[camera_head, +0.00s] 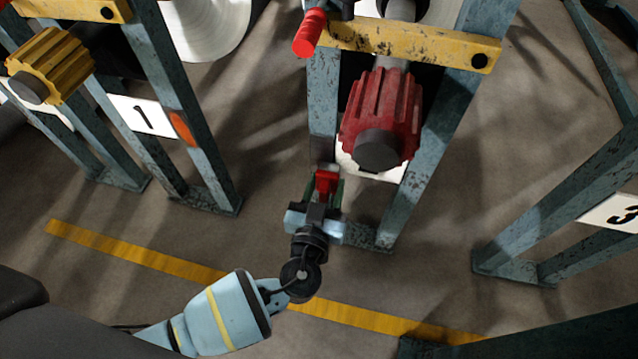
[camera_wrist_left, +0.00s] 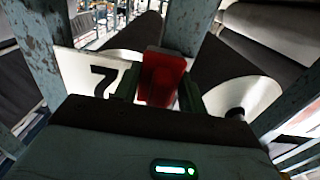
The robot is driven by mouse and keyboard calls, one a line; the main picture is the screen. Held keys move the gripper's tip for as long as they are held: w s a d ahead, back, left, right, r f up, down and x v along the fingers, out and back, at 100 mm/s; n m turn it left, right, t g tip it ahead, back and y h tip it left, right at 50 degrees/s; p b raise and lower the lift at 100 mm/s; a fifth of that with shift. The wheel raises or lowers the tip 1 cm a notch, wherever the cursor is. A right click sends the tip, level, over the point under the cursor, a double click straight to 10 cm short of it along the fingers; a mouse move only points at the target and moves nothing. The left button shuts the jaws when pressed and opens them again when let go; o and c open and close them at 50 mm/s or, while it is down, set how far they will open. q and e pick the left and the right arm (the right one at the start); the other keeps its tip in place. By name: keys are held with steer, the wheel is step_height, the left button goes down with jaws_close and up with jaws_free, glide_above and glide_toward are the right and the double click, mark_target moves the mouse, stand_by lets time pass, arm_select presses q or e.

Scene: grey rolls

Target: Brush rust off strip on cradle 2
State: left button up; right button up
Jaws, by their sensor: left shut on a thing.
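Cradle 2 is the blue-grey steel frame (camera_head: 452,125) right of centre in the head view, with a ribbed red knob (camera_head: 381,118). A worn yellow bar (camera_head: 400,42) with dark patches crosses its top. My left gripper (camera_head: 326,192) is in front of its left post, shut on a red block (camera_head: 327,182). In the left wrist view the red block (camera_wrist_left: 162,78) sits between the fingers, beside a white plate (camera_wrist_left: 92,75) marked 2. The block hides part of the post behind it; I cannot tell whether they touch. No bristles or rusty strip can be made out. My right gripper is out of view.
Cradle 1 (camera_head: 175,60), with a yellow knob (camera_head: 50,65) and an orange oval patch (camera_head: 184,128), stands left. Cradle 3 (camera_head: 560,195) stands right. A red handle (camera_head: 309,32) sticks out above the gripper. The floor between the cradles is clear, with a yellow line (camera_head: 135,250).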

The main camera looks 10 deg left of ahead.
arm_select(q)
steer(key=shift+w, duration=0.15)
steer(key=shift+a, duration=0.15)
steer(key=shift+a, duration=1.9)
steer(key=shift+s, duration=0.2)
steer(key=shift+s, duration=2.9)
steer(key=shift+s, duration=0.1)
steer(key=shift+s, duration=1.4)
